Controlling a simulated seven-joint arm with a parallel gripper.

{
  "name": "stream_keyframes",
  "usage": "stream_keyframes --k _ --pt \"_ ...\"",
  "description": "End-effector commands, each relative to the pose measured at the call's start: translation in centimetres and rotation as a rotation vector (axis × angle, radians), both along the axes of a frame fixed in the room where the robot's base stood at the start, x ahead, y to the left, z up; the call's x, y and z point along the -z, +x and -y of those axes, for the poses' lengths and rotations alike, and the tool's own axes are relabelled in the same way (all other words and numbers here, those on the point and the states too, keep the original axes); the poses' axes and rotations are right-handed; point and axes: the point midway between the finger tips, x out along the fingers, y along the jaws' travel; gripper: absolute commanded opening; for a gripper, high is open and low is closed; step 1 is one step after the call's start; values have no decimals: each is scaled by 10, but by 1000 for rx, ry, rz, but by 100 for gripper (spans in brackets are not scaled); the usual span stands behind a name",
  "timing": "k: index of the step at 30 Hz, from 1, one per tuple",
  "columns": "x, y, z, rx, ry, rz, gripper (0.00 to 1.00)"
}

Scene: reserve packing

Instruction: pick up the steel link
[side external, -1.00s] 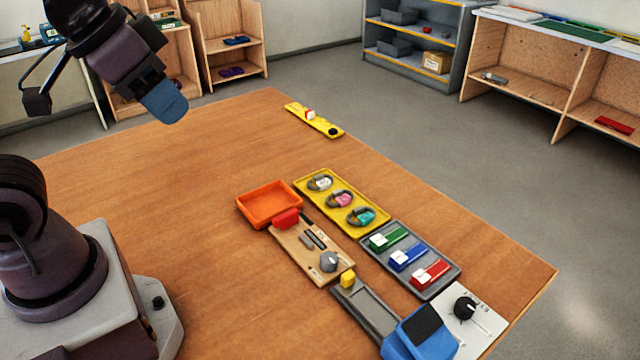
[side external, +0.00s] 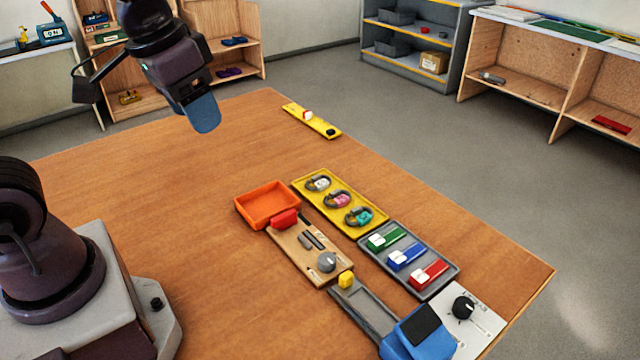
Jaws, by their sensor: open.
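My gripper (side external: 203,117) hangs in the air above the far left part of the table, well away from the trays. It is open and empty; I see it side-on, with a blue finger in front. A yellow tray (side external: 378,222) holds three grey metal loops in a row: one with a white tag (side external: 319,183), one with a pink tag (side external: 339,200) and one with a teal tag (side external: 360,216). A wooden board (side external: 291,253) beside it carries small grey bars (side external: 306,241) and a round grey knob (side external: 326,262). I cannot tell which piece is the steel link.
An orange tray (side external: 240,208) is empty. A red block (side external: 285,218) sits at the board's far end. A grey tray (side external: 452,272) holds green, blue and red pieces. A blue device (side external: 425,338) stands at the front. The table's left and middle are clear.

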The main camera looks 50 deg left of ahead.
Motion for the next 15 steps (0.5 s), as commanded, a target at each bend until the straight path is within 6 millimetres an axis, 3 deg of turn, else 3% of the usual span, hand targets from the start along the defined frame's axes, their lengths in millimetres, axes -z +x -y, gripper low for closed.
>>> stream_keyframes --k 8,15 --pt "36 89 -29 -38 -10 -174 57" --pt "97 164 -62 -41 -25 -280 57"
